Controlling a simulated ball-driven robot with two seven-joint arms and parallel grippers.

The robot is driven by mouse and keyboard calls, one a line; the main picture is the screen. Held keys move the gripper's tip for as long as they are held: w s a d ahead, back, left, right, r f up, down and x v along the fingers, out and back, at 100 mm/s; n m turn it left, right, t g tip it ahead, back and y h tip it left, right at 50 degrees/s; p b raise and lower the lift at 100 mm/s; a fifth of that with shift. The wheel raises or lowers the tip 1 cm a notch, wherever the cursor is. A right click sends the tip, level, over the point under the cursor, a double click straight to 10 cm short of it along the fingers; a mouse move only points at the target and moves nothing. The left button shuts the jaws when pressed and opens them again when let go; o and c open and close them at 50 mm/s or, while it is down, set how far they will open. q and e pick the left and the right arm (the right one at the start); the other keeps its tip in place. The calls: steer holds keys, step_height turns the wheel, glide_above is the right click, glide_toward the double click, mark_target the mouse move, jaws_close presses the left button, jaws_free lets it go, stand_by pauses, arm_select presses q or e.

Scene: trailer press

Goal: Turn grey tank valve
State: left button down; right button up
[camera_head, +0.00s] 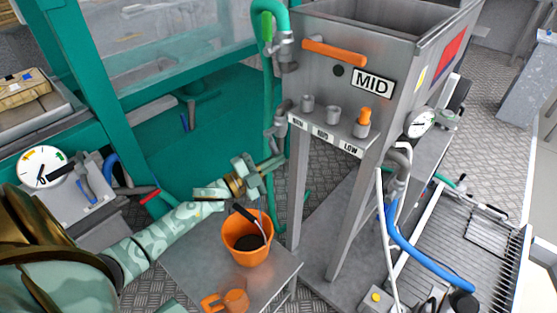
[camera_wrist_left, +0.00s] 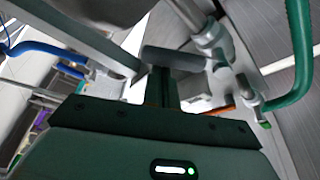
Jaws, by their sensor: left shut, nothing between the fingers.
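The steel tank (camera_head: 340,45) with the MID label stands at the upper middle of the head view. Grey pipe fittings (camera_head: 281,115) sit at its left side, beside a teal hose. A grey bar-shaped handle (camera_wrist_left: 172,58) shows in the left wrist view, joined to grey pipework; I take it for the tank valve, but cannot be sure. My left gripper (camera_head: 274,163) is shut and empty, below the fittings and left of the tank's front leg. In the left wrist view its fingers (camera_wrist_left: 162,75) point at the grey handle; I cannot tell whether they touch. My right gripper is not in view.
An orange bucket (camera_head: 247,253) with dark contents and a tool stands on a low metal table (camera_head: 196,262) below my left arm. A pressure gauge (camera_head: 419,123) is at right.

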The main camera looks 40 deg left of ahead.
arm_select(q)
steer(key=shift+w+a+f+m+g, duration=0.1)
steer(key=shift+a+f+m+g, duration=0.3)
steer(key=shift+m, duration=0.45)
steer(key=shift+s+a+f+m+g, duration=0.1)
steer(key=shift+a+m+g, duration=0.1)
steer(key=shift+a+m, duration=0.5)
steer(key=shift+w+a+f+m+g, duration=0.1)
steer(key=shift+a+f+m+g, duration=0.2)
steer(key=shift+m, duration=0.75)
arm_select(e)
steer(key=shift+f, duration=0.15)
arm_select(q)
steer(key=shift+d, duration=0.1)
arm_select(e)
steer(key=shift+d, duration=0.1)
